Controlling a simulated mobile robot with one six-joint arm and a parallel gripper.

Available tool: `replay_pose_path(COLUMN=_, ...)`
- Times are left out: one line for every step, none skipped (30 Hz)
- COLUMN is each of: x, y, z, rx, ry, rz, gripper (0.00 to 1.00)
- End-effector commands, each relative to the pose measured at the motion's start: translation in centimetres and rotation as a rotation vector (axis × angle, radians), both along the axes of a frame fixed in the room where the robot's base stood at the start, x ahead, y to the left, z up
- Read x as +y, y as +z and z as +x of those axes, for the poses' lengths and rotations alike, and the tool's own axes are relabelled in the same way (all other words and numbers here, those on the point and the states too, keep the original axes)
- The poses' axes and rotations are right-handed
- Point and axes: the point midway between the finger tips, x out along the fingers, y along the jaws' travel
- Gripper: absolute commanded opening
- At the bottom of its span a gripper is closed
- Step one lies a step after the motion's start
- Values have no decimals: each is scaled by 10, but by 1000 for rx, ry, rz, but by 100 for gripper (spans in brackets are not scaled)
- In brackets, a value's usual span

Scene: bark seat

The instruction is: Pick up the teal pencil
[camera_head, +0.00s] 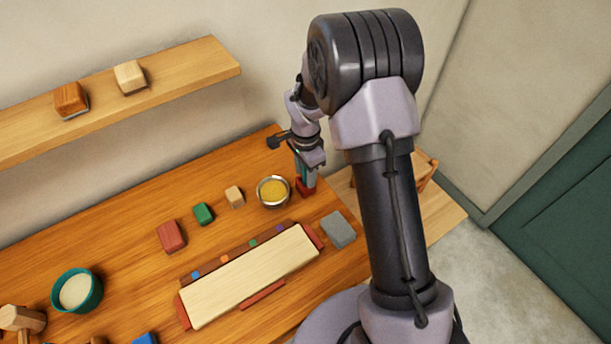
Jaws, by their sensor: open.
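A thin teal upright thing, which looks like the teal pencil (304,171), shows just below my gripper (309,168) at the back right of the wooden table. It stands over a small red block or holder (306,188). My gripper points down at it, with its jaws open. The fingers and the pencil overlap in this view, so I cannot tell whether they touch. The upper part of the pencil is hidden by my gripper.
A grey block (339,229) lies in front. A pale board (250,275) fills the table's middle. A wooden shelf (190,68) is on the wall.

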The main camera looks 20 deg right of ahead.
Motion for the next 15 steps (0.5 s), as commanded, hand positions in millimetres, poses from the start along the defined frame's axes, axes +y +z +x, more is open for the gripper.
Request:
replay_pose_path(x=0, y=1, z=0, rx=0, ry=0, rz=0, gripper=41)
replay_pose_path(x=0, y=1, z=0, rx=0, ry=0, rz=0, gripper=41)
replay_pose_path(x=0, y=1, z=0, rx=0, ry=0, rz=0, gripper=39)
replay_pose_path(x=0, y=1, z=0, rx=0, ry=0, rz=0, gripper=33)
replay_pose_path(x=0, y=1, z=0, rx=0, ry=0, rz=0, gripper=27)
replay_pose_path(x=0, y=1, z=0, rx=0, ry=0, rz=0, gripper=19)
replay_pose_path(x=0, y=1, z=0, rx=0, ry=0, rz=0, gripper=13)
replay_pose_path(x=0, y=1, z=0, rx=0, ry=0, rz=0, gripper=7)
replay_pose_path(x=0, y=1, z=0, rx=0, ry=0, rz=0, gripper=0)
replay_pose_path(x=0, y=1, z=0, rx=0, ry=0, rz=0, gripper=0)
replay_pose_path(x=0, y=1, z=0, rx=0, ry=0, rz=0, gripper=0)
replay_pose_path(x=0, y=1, z=0, rx=0, ry=0, rz=0, gripper=0)
replay_pose_path(x=0, y=1, z=0, rx=0, ry=0, rz=0, gripper=0)
replay_pose_path(x=0, y=1, z=0, rx=0, ry=0, rz=0, gripper=0)
replay_pose_path(x=0, y=1, z=0, rx=0, ry=0, rz=0, gripper=0)
